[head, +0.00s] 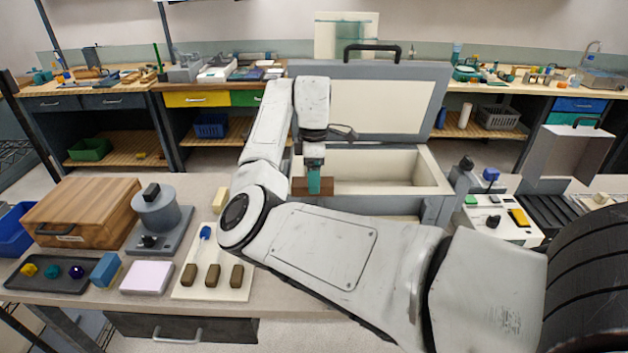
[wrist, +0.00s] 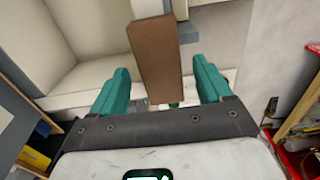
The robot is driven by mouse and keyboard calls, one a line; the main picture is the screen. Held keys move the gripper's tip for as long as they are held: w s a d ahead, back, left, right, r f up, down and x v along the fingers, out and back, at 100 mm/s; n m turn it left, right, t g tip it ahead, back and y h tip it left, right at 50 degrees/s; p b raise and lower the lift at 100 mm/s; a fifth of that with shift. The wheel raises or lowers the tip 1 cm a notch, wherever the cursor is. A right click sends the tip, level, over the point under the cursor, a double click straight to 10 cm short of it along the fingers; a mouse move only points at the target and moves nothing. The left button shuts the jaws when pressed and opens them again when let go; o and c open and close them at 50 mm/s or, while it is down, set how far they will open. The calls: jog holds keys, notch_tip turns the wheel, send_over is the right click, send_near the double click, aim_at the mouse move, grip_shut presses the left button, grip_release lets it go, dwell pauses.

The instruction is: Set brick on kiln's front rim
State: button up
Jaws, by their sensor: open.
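The brown brick (head: 299,187) lies across the front left of the open kiln (head: 432,205), at its front rim (head: 385,194). My gripper (head: 314,182) points down over the brick, with its teal fingers near it. In the wrist view the brick (wrist: 157,50) stands between the two spread fingers of my gripper (wrist: 160,88), with a gap on each side. The kiln's pale inner wall (wrist: 60,60) shows to the left there. The brick's contact with the rim is partly hidden by my fingers and arm.
The raised kiln lid (head: 385,105) stands behind the opening. My arm crosses the bench front. A wooden box (head: 85,212), a grey pot-like device (head: 160,215) and a pale board (head: 190,290) with small brown pieces are at left. A control box (head: 505,222) is at right.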

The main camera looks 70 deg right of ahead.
notch_tip(320, 180, up, 10)
jog(key=shift+r, duration=0.25)
jog(key=shift+f, duration=0.1)
